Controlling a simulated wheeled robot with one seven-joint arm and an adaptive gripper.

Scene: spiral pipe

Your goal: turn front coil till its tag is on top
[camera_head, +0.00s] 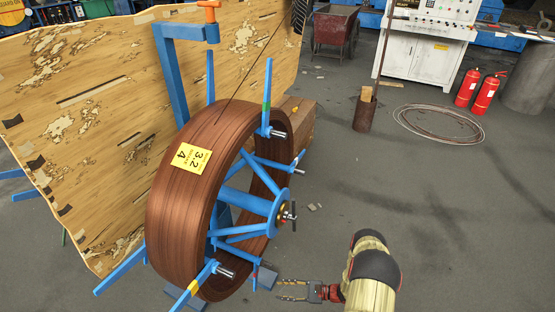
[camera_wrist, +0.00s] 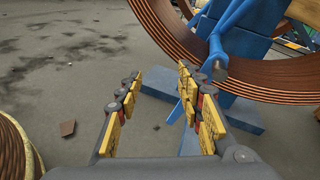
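The front coil (camera_head: 167,215) is a thick brown ring on a blue spoked reel (camera_head: 262,205). Its yellow tag (camera_head: 190,158), marked "3.2" and "4", sits on the outer face, on the upper part facing the head camera, left of and below the crest. My gripper (camera_head: 279,291) is low at the coil's lower right, apart from it, with its fingers spread and empty. In the wrist view, my gripper (camera_wrist: 160,80) points at the floor and blue base, below the coil's lower edge (camera_wrist: 175,35). A blue rod with a grey end (camera_wrist: 217,62) lies just beyond the right finger.
A large patchy wooden board (camera_head: 75,120) stands close behind the coil. A blue post (camera_head: 172,80) with an orange handle rises there. Red extinguishers (camera_head: 467,88), a brown pipe stub (camera_head: 365,112) and a cable loop (camera_head: 440,124) are farther back.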

